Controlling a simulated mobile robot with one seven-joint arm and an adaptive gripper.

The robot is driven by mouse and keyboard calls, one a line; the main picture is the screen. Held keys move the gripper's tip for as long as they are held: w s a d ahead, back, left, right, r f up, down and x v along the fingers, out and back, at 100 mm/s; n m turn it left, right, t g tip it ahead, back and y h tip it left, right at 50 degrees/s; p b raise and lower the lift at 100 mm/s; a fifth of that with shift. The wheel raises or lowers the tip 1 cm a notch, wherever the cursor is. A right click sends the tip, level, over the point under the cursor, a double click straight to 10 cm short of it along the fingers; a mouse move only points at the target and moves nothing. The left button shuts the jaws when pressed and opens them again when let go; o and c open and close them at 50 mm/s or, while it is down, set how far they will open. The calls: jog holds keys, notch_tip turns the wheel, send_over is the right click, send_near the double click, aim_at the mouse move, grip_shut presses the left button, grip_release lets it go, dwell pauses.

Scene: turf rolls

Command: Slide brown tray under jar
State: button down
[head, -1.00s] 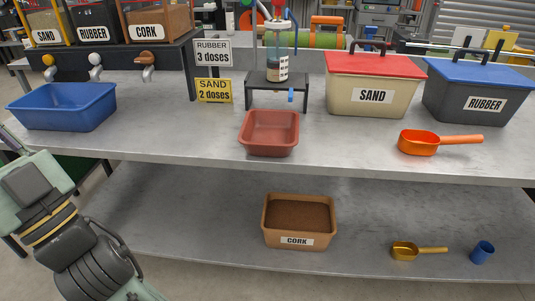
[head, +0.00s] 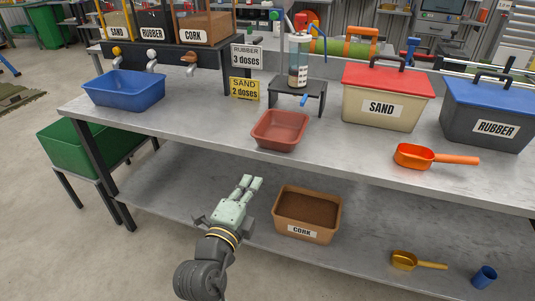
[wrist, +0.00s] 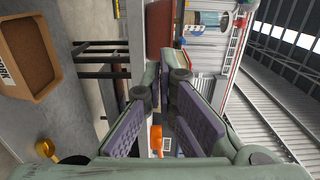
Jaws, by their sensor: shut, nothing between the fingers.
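The reddish-brown tray (head: 278,143) sits empty on the bench top near its front edge, in front of a small dark stand (head: 312,88). The jar (head: 299,75), a clear upright cylinder with a beige band, stands on top of that stand. The tray is apart from the space under the stand. My gripper (head: 252,182) is shut and empty, in front of the bench, lower than the tray and to its left in the picture. In the wrist view, the tray (wrist: 159,25) shows partly beyond the fingertips, and the jar (wrist: 210,18) lies sideways at the top.
The cork tub (head: 300,235) is on the lower shelf, right of my gripper. A blue tray (head: 130,98) is at the bench's left. The sand bin (head: 375,112), rubber bin (head: 485,130) and orange scoop (head: 415,157) are at the right. Dose signs (head: 246,90) stand left of the stand.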

jog(key=p, duration=0.1)
send_near(274, 147)
jog(key=x, duration=0.5)
jog(key=shift+w+d+r, duration=0.15)
jog(key=shift+w+r, duration=0.15)
jog(key=shift+r, duration=0.05)
jog(key=shift+w+d+f, duration=0.15)
jog(key=shift+w+d, duration=0.05)
jog(key=shift+w, duration=0.5)
jog(key=shift+w+f, duration=0.1)
jog(key=shift+w, duration=0.2)
jog(key=b+x, duration=0.1)
jog(key=x, duration=0.1)
jog(key=shift+w+d, duration=0.15)
jog(key=shift+w, duration=0.1)
jog(key=shift+s, duration=0.1)
